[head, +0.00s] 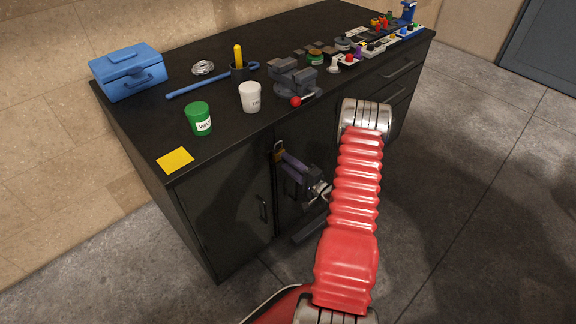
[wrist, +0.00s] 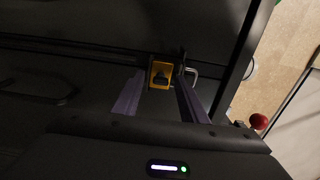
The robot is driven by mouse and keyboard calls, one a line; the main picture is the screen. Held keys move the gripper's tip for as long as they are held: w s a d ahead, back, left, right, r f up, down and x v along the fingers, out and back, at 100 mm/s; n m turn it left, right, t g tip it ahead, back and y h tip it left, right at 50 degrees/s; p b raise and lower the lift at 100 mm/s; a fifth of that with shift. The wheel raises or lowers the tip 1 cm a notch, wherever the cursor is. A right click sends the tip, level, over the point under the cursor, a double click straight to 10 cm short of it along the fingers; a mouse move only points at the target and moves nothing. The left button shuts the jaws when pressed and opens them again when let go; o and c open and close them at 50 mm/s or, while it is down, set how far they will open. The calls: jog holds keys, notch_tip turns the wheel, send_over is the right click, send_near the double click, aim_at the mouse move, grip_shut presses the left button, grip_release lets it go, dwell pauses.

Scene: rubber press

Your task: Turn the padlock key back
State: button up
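A brass-yellow padlock (head: 278,154) hangs at the top of the cabinet front, below the black worktop. In the wrist view the padlock (wrist: 155,83) is ahead, with its grey shackle (wrist: 192,72) to its right. A dark shape on the padlock's face may be the key (wrist: 161,76); its angle is too dark to tell. My gripper (head: 285,160) is in front of the padlock. In the wrist view its two purple fingers (wrist: 159,92) stand apart on either side of the padlock, with a gap to each. Nothing is gripped.
On the worktop stand a blue toolbox (head: 129,72), a green can (head: 199,118), a white cup (head: 250,97) and a vise (head: 293,78) with a red knob (head: 296,101), above and near my gripper. The floor in front is clear.

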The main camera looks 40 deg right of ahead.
jog(key=s, duration=1.3)
jog(key=shift+s+d, duration=0.2)
jog(key=shift+s, duration=0.2)
jog(key=shift+m, duration=0.3)
jog(key=s+a+f+m+g+y, duration=0.25)
jog(key=a+y, duration=0.25)
jog(key=a, duration=0.4)
jog(key=s+a+r+n+g+y, duration=0.4)
jog(key=a+r+n+g+y, duration=0.15)
jog(key=a+r+g, duration=0.6)
jog(key=s+a+r+n+h, duration=0.1)
jog(key=a+r+n+h, duration=0.2)
jog(key=a+r+n, duration=0.2)
jog(key=s+a+r+n+t+h, duration=0.1)
jog(key=a+r+n+h, duration=0.3)
jog(key=r, duration=0.8)
jog(key=s+a+r+n+h, duration=0.1)
jog(key=a+r+n+h, duration=0.3)
jog(key=a+r+n, duration=0.2)
notch_tip(320, 180, up, 3)
jog(key=shift+s+a+r+t, duration=0.1)
jog(key=shift+s+a+t, duration=0.2)
jog(key=shift+a, duration=0.8)
